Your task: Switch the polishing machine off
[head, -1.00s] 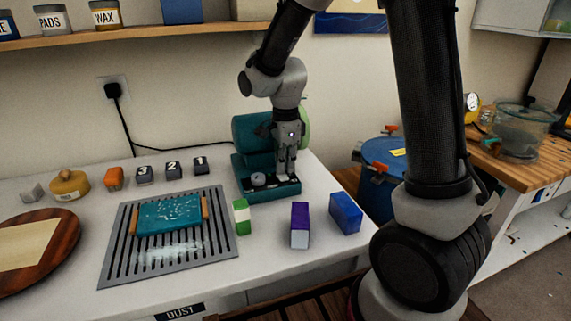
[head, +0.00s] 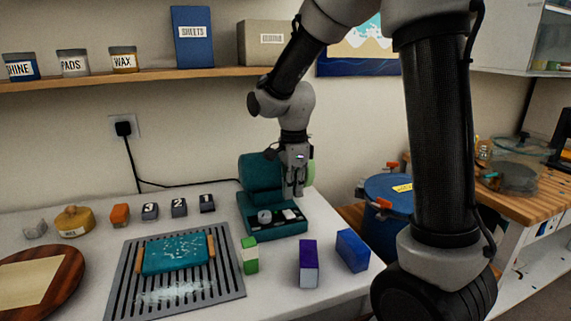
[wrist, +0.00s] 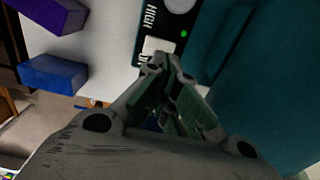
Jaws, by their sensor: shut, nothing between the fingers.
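The teal polishing machine (head: 262,170) stands at the back right of the white bench. Its base carries a grey knob (head: 264,216) and a dark panel with a white switch (head: 290,214). In the wrist view the white switch (wrist: 157,46) sits below the word HIGH, and a small green light (wrist: 184,33) glows beside it. My gripper (head: 296,192) is shut and empty, pointing down just above the right part of the base. In the wrist view its fingertips (wrist: 168,62) overlap the switch's lower edge. I cannot tell whether they touch it.
A purple block (head: 308,264), a blue block (head: 352,250) and a green-and-white block (head: 250,256) stand in front of the machine. A slotted grey tray (head: 232,287) holds a teal board (head: 176,254). A blue drum (head: 388,205) stands right of the bench.

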